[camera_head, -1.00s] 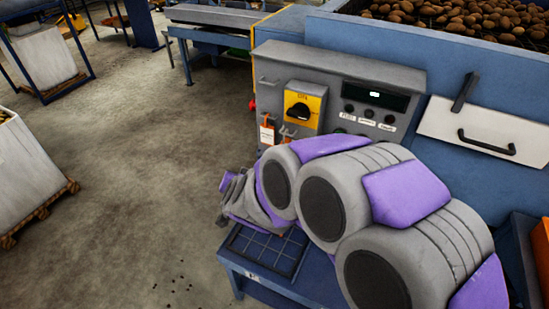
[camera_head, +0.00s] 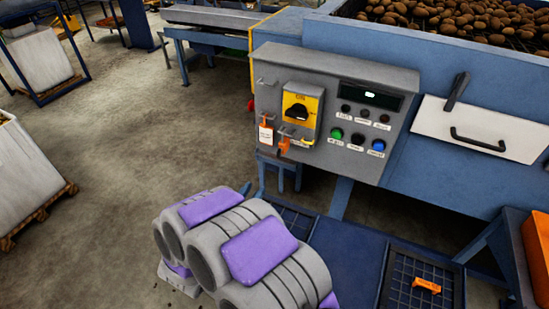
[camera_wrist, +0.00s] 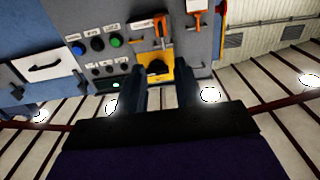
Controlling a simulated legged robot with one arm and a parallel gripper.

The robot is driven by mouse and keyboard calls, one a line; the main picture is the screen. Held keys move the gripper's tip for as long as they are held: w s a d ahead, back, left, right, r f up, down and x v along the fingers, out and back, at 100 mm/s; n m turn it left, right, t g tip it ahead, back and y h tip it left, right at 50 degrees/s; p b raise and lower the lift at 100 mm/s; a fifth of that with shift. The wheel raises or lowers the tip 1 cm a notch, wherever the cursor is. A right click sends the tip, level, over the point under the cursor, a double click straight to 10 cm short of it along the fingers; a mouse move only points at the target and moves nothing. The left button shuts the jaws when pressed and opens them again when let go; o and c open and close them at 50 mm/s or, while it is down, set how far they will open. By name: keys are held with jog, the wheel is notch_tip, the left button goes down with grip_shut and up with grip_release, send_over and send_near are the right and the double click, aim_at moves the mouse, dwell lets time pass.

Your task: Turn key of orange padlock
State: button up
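The orange padlock (camera_head: 284,146) hangs at the lower edge of the yellow switch plate (camera_head: 302,112) on the grey control box. The plate carries a black rotary knob (camera_head: 297,107). In the wrist view, which is upside down, the orange padlock (camera_wrist: 159,24) shows beyond the fingers, above the yellow plate. I cannot make out a key in it. My gripper (camera_wrist: 162,76) is open and empty, its two dark fingers apart and pointing toward the panel, not touching it.
An orange-topped white tag (camera_head: 265,135) hangs left of the padlock. Green (camera_head: 337,133) and blue (camera_head: 378,144) buttons sit to the right. A small orange piece (camera_head: 427,285) lies on a mesh tray. A white drawer front with black handle (camera_head: 481,141) is farther right.

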aim_at(277, 155)
jog(key=b+x, duration=0.1)
jog(key=x, duration=1.5)
jog(key=shift+a+f+b, duration=0.1)
jog(key=shift+f+b, duration=0.05)
jog(key=shift+b, duration=0.2)
jog(key=shift+c, duration=0.5)
grip_shut()
